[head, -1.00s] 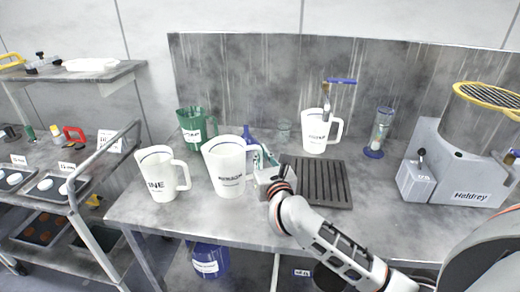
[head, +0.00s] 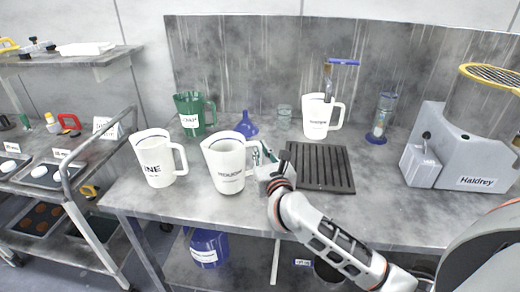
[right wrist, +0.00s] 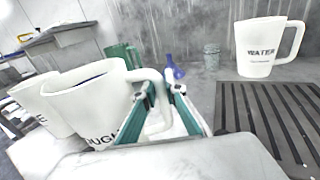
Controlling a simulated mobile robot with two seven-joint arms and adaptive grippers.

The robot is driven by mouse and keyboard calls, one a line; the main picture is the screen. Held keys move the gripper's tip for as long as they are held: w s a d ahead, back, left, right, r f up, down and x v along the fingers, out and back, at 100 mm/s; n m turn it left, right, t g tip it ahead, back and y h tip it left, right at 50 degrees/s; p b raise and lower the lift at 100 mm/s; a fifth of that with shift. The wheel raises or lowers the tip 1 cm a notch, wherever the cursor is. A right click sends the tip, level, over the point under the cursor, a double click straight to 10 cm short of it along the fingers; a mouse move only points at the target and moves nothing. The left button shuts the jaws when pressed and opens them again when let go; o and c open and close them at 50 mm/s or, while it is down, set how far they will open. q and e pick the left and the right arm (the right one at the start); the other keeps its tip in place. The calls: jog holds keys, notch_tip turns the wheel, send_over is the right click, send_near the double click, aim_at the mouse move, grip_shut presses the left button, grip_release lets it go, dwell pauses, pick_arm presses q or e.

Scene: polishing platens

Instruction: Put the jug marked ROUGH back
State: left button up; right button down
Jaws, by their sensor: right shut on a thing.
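The white jug marked ROUGH (head: 228,172) is upright over the front left part of the bench, right of a white jug whose label reads "INE" (head: 155,160). In the right wrist view the ROUGH jug (right wrist: 95,105) shows "OUGH" on its side. My right gripper (head: 263,160) is shut on its handle; in the right wrist view the fingers (right wrist: 158,108) sit on both sides of the handle. I cannot tell whether the jug's base touches the bench. My left gripper is not in view.
A green jug (head: 190,118), blue funnel (head: 246,127) and small glass (head: 284,115) stand behind. The white WATER jug (head: 318,118) stands behind a dark slatted rack (head: 320,168). A blue-based cylinder (head: 380,120) and grey machine (head: 455,150) are at right.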

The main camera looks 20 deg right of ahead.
jog(key=shift+f+b, duration=0.45)
jog(key=shift+f, duration=0.15)
jog(key=c, duration=2)
grip_release()
